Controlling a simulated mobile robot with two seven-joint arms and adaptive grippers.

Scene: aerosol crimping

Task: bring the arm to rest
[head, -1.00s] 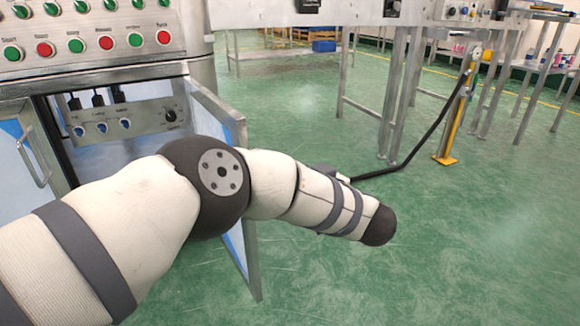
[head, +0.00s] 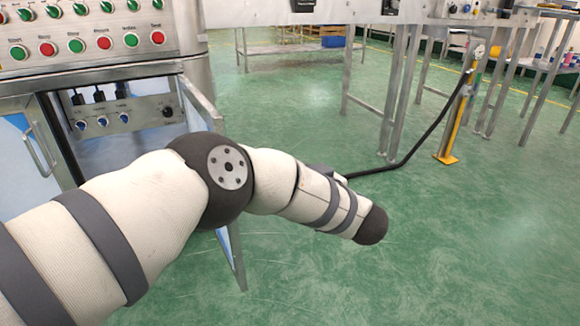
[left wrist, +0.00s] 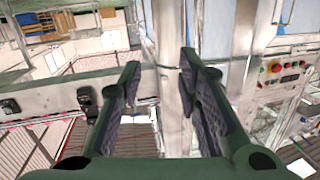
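My left arm (head: 120,220) comes in from the left in the head view and reaches across to the middle. Its far end is a dark rounded cap, and no fingers show there. In the left wrist view my left gripper (left wrist: 160,62) has its two dark fingers well apart, with nothing between them. Machine frames and the floor area show behind the fingers. My right arm and right gripper are in neither view.
A button panel (head: 90,30) stands at upper left above an open cabinet with switches. Its open door (head: 203,103) is partly hidden behind my arm. A yellow post (head: 455,128) with a black hose stands at right. Green floor (head: 480,240) is clear at lower right.

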